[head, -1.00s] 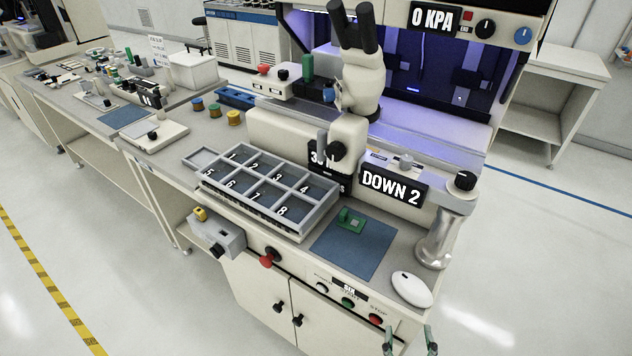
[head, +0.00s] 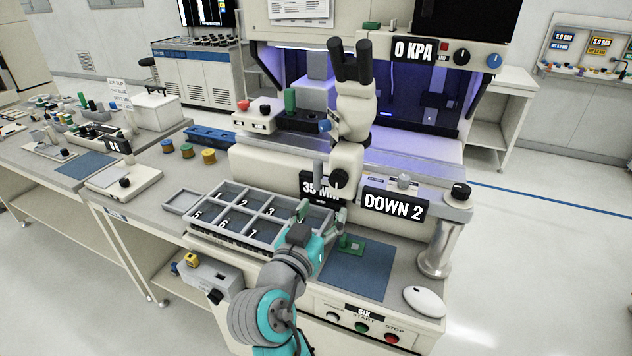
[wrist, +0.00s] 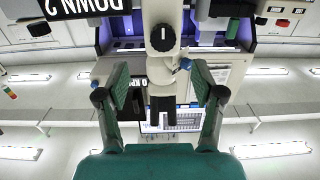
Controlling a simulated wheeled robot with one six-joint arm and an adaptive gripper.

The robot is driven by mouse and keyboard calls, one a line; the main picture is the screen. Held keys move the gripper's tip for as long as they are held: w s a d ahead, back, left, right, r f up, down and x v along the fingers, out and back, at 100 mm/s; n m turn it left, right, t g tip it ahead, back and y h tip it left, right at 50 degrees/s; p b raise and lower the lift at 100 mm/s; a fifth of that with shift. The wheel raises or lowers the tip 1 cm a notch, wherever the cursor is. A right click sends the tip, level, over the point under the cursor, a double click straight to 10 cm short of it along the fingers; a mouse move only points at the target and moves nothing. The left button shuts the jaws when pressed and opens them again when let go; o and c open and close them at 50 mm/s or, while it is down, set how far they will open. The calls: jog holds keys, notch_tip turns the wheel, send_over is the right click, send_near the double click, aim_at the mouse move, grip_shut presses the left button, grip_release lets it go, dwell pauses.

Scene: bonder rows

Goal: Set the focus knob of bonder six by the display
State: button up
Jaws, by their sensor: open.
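The microscope of bonder six carries a black knob with a white mark (head: 338,180) low on its front; it is likely the focus knob. It also shows in the wrist view (wrist: 162,38), upside down, beyond my fingers. The display (head: 394,204) reads "DOWN 2"; it is partly cut off in the wrist view (wrist: 80,8). My gripper (head: 321,212) is open and empty, its green-padded fingers below and in front of the knob, apart from it. In the wrist view my gripper (wrist: 160,85) has the knob roughly centred between and above its fingertips.
A second display (head: 318,188) reads "35 MM", partly hidden. A numbered tray (head: 195,236) stands left of my gripper. A blue mat (head: 365,275) with a green part (head: 351,245) lies right. Another black knob (head: 460,190) tops a metal post (head: 436,250). A white mouse (head: 425,301) lies at the front right.

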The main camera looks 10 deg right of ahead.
aim_at(337, 180)
jog(key=x, duration=1)
jog(key=shift+w+r, duration=0.35)
jog(key=c, duration=1.1)
